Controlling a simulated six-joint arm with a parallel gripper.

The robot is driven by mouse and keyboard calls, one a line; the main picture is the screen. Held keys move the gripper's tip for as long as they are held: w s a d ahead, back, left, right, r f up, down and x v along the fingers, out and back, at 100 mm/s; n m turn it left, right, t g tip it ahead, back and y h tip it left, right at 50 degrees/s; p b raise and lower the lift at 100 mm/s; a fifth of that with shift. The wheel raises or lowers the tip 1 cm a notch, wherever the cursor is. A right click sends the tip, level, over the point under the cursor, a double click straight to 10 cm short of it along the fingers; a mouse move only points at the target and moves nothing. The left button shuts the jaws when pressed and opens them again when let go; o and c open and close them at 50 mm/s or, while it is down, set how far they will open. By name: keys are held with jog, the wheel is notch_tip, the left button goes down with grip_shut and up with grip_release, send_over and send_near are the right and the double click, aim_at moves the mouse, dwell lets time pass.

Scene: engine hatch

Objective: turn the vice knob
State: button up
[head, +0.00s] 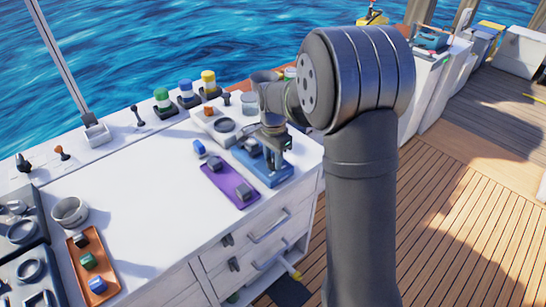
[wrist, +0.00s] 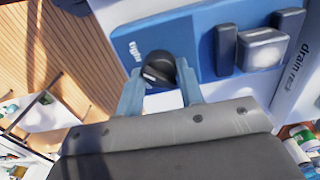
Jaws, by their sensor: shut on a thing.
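The vice is a blue plate (wrist: 205,25) with lettering, seen in the wrist view; it also lies on the white worktop in the head view (head: 267,174). Its round black vice knob (wrist: 155,66) sits near the plate's edge, beside a printed word that seems to read "tight". My gripper (wrist: 158,74) has one finger on each side of the knob and is shut on it. A grey block (wrist: 262,48) sits by a dark blue jaw (wrist: 226,48) on the plate. In the head view my gripper (head: 277,153) hides the knob.
A purple plate (head: 228,184) with a grey block lies left of the vice. Green, blue and yellow-topped pieces (head: 186,93) stand along the back edge. The worktop's middle (head: 150,190) is clear. An orange tray (head: 92,264) lies at the lower left.

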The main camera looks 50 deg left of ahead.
aim_at(273, 158)
dwell(0.3)
jog(key=o, duration=1)
notch_tip(273, 158, up, 18)
jog(key=shift+f, duration=0.25)
jog(key=shift+f, duration=0.1)
notch_tip(273, 158, down, 17)
jog(key=shift+f, duration=0.2)
dwell(0.4)
jog(key=shift+r, duration=0.1)
